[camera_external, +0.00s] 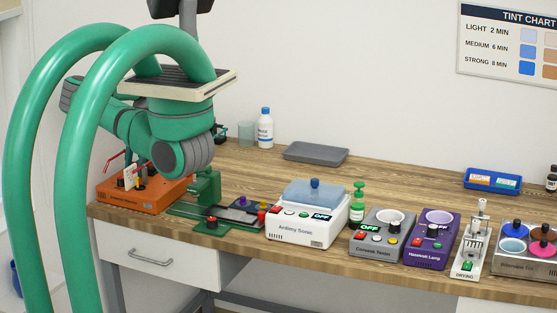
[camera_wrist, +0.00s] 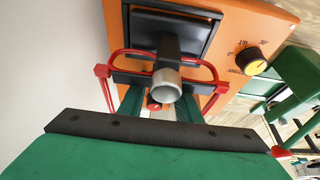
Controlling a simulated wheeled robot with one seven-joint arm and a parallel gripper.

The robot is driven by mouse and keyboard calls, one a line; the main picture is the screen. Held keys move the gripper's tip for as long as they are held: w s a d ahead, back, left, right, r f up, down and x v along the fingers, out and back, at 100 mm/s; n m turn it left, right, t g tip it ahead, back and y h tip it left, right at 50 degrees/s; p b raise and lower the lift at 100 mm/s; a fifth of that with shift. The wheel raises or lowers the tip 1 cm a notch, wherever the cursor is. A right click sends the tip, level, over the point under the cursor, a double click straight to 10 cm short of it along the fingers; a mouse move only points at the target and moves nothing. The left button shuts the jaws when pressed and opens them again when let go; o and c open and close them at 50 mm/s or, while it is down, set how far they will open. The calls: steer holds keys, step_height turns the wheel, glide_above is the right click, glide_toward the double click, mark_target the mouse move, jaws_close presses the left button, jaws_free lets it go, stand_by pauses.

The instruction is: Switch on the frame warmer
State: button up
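No label that I can read says frame warmer, so I cannot tell which machine it is. A grey machine (camera_external: 366,249) with a round pale well, buttons and a green OFF display stands on the bench. My gripper (camera_external: 132,172) is at the far left over an orange machine (camera_external: 160,197), well away from both.
A white machine (camera_external: 300,233) with a blue lid and OFF display stands left of the grey one. A green stand (camera_external: 206,188), green bottle (camera_external: 357,204), drying rack (camera_external: 465,262) and tint unit (camera_external: 515,266) share the bench. A grey tray (camera_external: 315,153) lies behind, with bare wood around it.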

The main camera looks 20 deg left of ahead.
jaws_close()
steer(key=shift+s+a+t, duration=0.15)
steer(key=shift+s+t, duration=0.1)
steer(key=shift+t, duration=0.05)
steer(key=shift+s+r+t, duration=0.1)
steer(key=shift+s+t, duration=0.15)
steer(key=shift+t, duration=0.85)
steer(key=shift+o, duration=1.5)
jaws_free()
step_height(320, 180, up, 11)
steer(key=w, duration=0.1)
steer(key=shift+w, duration=0.2)
